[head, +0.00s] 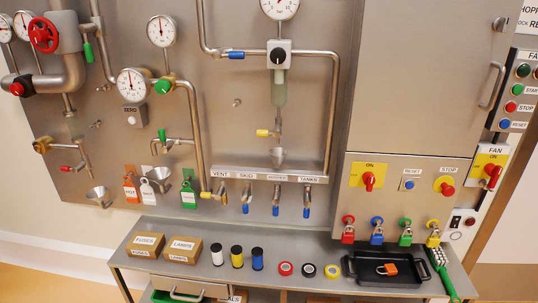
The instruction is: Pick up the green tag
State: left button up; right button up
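The green tag (188,194) hangs on the steel panel in the lower left of the head view, under a small hook or valve outlet. It hangs upright and has a pale label on its face. An orange tag (131,188) and a white tag (147,192) hang to its left. Neither of my grippers shows in the head view.
A steel shelf (210,279) below holds two cardboard boxes (165,247), several small cylinders and tape rolls, and a black tray (360,272). A funnel (158,175) is left of the green tag. A yellow-handled valve (207,196) and a vertical pipe are close on its right.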

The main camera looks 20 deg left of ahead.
aim_at(188, 196)
jog(key=u, duration=1.3)
jog(key=i+j+z, duration=0.1)
jog(key=z, duration=0.2)
jog(key=j+z, duration=0.15)
jog(key=z, duration=0.15)
jog(key=i+j+z, duration=0.15)
jog(key=j, duration=0.2)
jog(key=i+j+z, duration=0.15)
jog(key=j, duration=0.2)
jog(key=j+z, duration=0.15)
jog(key=j, duration=0.2)
jog(key=i+j, duration=0.1)
jog(key=j, duration=0.45)
jog(key=i+j, duration=0.1)
jog(key=j, duration=0.4)
jog(key=i+j+z, duration=0.1)
jog(key=j, duration=0.45)
jog(key=i+j, duration=0.15)
jog(key=j, duration=0.4)
